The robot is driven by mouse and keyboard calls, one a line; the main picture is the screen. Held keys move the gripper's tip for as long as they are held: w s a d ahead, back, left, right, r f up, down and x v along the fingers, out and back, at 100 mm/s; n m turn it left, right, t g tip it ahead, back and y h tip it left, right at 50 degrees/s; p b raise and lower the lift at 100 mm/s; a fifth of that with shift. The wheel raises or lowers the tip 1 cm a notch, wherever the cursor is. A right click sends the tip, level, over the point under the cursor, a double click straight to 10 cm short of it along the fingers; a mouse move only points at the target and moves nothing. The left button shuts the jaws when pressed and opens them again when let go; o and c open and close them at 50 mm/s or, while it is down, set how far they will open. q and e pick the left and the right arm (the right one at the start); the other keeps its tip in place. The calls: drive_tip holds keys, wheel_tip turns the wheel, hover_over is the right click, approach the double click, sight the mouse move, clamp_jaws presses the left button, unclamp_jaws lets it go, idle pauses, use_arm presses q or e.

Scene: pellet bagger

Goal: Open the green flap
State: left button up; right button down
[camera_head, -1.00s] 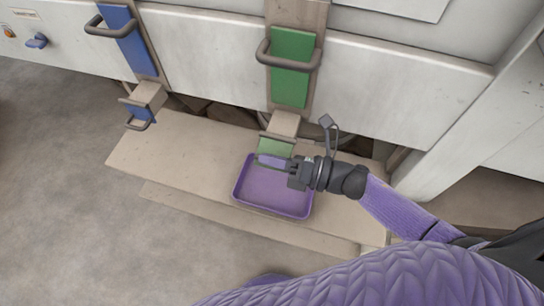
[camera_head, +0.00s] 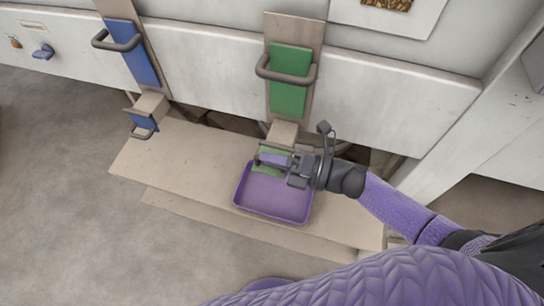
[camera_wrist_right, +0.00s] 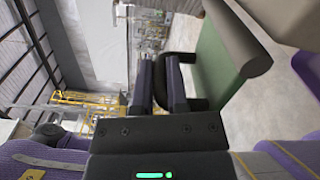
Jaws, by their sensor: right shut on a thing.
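The green flap (camera_head: 267,168) hangs at the mouth of the beige spout (camera_head: 283,132), below the green slide plate (camera_head: 290,80). My right gripper (camera_head: 270,160) lies across the flap and hides part of it. The right wrist view shows the dark handle (camera_wrist_right: 186,62) of the flap at my right fingers (camera_wrist_right: 160,82), with the green panel (camera_wrist_right: 215,62) beside them. The right gripper is shut on this handle. My left gripper is out of both views.
A purple tray (camera_head: 272,193) sits on the beige ledge (camera_head: 180,165) under the flap. To the left are a blue slide plate (camera_head: 133,52) and a blue flap (camera_head: 144,122). A white post (camera_head: 440,150) stands to the right of my right arm. Grey floor lies open at left.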

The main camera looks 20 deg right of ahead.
drive_tip(key=c, duration=0.6)
unclamp_jaws()
drive_tip(key=shift+c, duration=0.2)
drive_tip(key=v, duration=1)
